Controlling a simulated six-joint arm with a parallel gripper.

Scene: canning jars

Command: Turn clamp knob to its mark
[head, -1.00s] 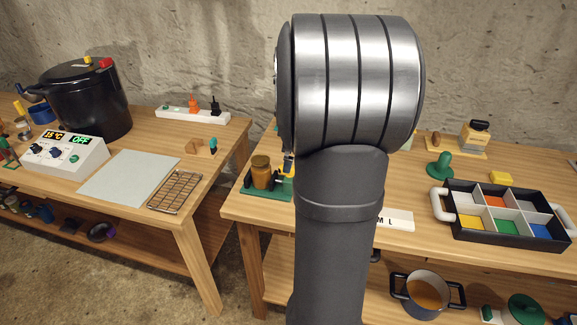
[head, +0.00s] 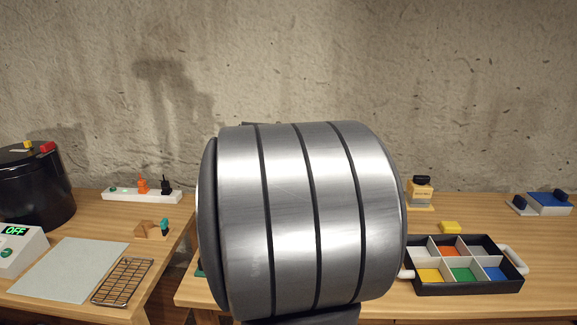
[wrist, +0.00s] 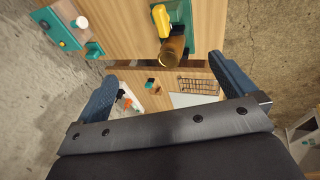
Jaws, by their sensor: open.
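In the wrist view, a brown jar (wrist: 173,50) stands by a green base (wrist: 180,14) with a yellow part (wrist: 160,19) beside it. I cannot make out a knob or a mark on this fixture. A separate teal fixture with a pale block (wrist: 68,26) and a small yellow piece lies at the upper left. My gripper (wrist: 164,68) is open and empty, its two blue fingers wide apart. In the picture the jar shows between and beyond the fingertips; I cannot tell the distance. In the head view my arm hides the fixture with the jar.
The left table has a black pot (head: 38,190), a power strip (head: 142,195), a grey mat (head: 70,268) and a wire rack (head: 123,281). The right table has a divided tray (head: 465,285) and a yellow block (head: 450,227). A gap separates the tables.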

